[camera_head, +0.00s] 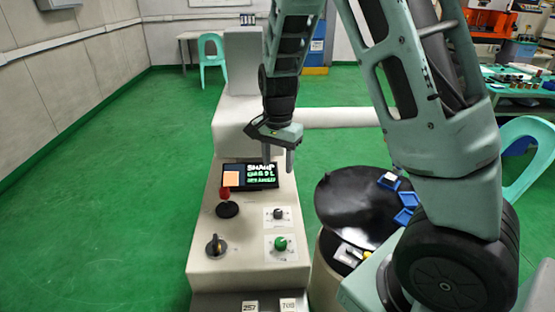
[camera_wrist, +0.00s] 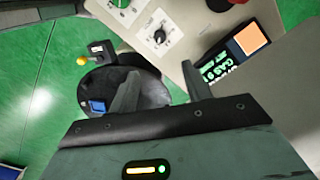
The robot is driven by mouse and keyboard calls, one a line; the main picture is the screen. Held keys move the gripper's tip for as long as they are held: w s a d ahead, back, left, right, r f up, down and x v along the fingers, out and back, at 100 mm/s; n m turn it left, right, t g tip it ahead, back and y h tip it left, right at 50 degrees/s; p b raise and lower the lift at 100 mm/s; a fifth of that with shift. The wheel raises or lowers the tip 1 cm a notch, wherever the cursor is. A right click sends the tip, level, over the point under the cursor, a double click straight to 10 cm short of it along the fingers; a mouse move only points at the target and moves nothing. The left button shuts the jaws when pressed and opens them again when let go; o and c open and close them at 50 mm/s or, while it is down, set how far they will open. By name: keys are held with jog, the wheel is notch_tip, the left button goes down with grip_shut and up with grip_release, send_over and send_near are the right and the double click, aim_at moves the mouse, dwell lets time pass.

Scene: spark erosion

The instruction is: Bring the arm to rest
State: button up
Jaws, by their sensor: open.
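My gripper (camera_head: 278,160) hangs from my bent arm above the far part of a beige control console (camera_head: 204,250) in the head view, fingers pointing down. The two fingers stand apart with nothing between them. In the wrist view my gripper (camera_wrist: 160,90) shows its two fingers spread, with the console on the right and a round black table below. The fingertips appear close to the console's screen (camera_head: 250,176) in the head view; I cannot tell the exact gap.
The console carries a red-topped lever (camera_head: 225,200), a green knob (camera_head: 280,243) and a black knob (camera_head: 215,245). A round black table (camera_head: 350,205) with blue trays stands right of it. A teal chair (camera_head: 212,58) is behind. Green floor at left is clear.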

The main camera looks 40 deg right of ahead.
jog(key=s+a+r+n, duration=0.3)
jog(key=s+a+n, duration=0.4)
jog(key=a, duration=0.4)
jog(key=s+a+r+n+y, duration=0.1)
jog(key=s+a+r+n, duration=0.2)
jog(key=s+a+n, duration=0.5)
jog(key=s+a, duration=0.1)
jog(key=a, duration=0.2)
jog(key=shift+s, duration=0.35)
jog(key=s+n, duration=0.2)
jog(key=s+a+n, duration=0.1)
jog(key=s+n, duration=0.1)
jog(key=s, duration=0.1)
jog(key=s+a+n, duration=0.1)
jog(key=s+n, duration=0.1)
jog(key=s, duration=0.1)
jog(key=shift+r, duration=0.3)
jog(key=shift+c, duration=0.3)
